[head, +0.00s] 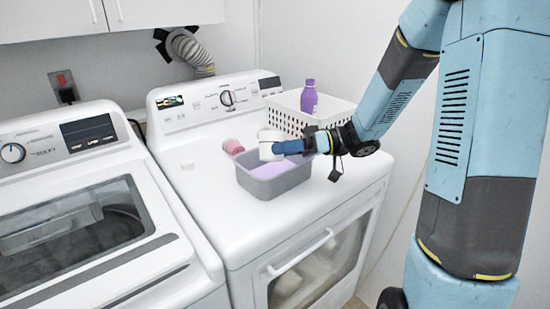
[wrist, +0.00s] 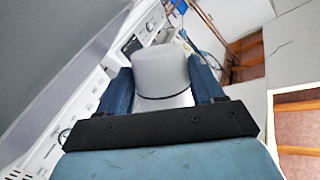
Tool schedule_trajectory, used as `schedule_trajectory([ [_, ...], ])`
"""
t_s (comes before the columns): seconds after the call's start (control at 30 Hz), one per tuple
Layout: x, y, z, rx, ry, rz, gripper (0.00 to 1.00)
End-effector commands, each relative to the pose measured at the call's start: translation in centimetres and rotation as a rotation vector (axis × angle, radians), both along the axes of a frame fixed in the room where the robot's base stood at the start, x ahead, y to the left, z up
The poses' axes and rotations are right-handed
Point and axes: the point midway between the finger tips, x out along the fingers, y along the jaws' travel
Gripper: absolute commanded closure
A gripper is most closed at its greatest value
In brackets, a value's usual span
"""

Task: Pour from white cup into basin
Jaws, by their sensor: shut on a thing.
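My gripper (head: 290,147) is shut on the white cup (head: 270,144) and holds it over the grey basin (head: 270,187). The cup looks upright or nearly so in the head view; its inside is hidden. The basin stands on top of the right-hand machine and has a light purple content or inner floor. In the wrist view the white cup (wrist: 160,72) sits between the two blue fingers of my gripper (wrist: 160,90).
A pink cup (head: 233,147) is at the basin's back left. A white perforated basket (head: 325,113) with a purple bottle (head: 309,97) stands behind the basin. A second machine (head: 80,205) is at the left.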

Motion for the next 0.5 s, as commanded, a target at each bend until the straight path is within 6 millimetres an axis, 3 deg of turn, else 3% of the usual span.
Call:
schedule_trajectory([
  [0.5, 0.21, 0.01, -0.33, 0.009, 0.068, 0.000, 0.66],
])
